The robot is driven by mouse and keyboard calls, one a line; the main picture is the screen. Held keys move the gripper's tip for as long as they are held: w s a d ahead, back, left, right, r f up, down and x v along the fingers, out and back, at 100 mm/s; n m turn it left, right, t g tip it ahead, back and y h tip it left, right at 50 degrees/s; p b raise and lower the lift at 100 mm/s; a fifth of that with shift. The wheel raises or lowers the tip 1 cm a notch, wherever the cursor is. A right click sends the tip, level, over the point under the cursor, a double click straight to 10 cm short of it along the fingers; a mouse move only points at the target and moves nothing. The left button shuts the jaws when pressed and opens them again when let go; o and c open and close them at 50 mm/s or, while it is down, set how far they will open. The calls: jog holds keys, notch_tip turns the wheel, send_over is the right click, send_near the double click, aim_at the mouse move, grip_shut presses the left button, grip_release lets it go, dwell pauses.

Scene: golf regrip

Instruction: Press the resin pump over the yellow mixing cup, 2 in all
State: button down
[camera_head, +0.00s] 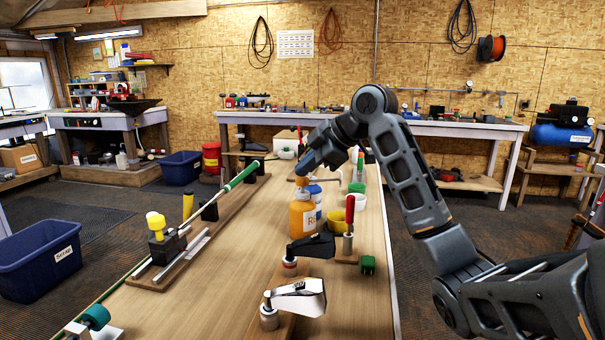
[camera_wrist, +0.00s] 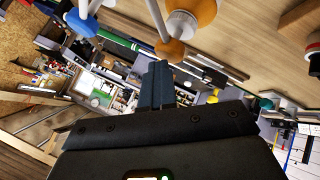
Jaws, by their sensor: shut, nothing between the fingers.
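The resin pump bottle (camera_head: 303,217) is orange with a pale label and stands upright on the bench. Its orange pump head (camera_head: 302,181) also shows in the wrist view (camera_wrist: 170,49), on a white stem. The yellow mixing cup (camera_head: 338,221) stands just right of the bottle, partly hidden behind a red-handled tool. My gripper (camera_head: 305,169) is shut and empty, its fingertips right above the pump head. In the wrist view the shut fingers (camera_wrist: 157,70) end close to the pump head; I cannot tell whether they touch it.
A white bottle with a blue top (camera_head: 315,193) stands close behind the orange one. A red-handled tool (camera_head: 349,212), a black clamp (camera_head: 309,247) and a white clamp (camera_head: 297,297) are nearby. A green-gripped club (camera_head: 241,176) lies along the left.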

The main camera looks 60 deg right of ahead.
jog(key=shift+r+p, duration=1.05)
jog(key=shift+r, duration=0.25)
notch_tip(320, 180, up, 5)
jog(key=p, duration=0.3)
jog(key=shift+p, duration=0.35)
dwell(2.0)
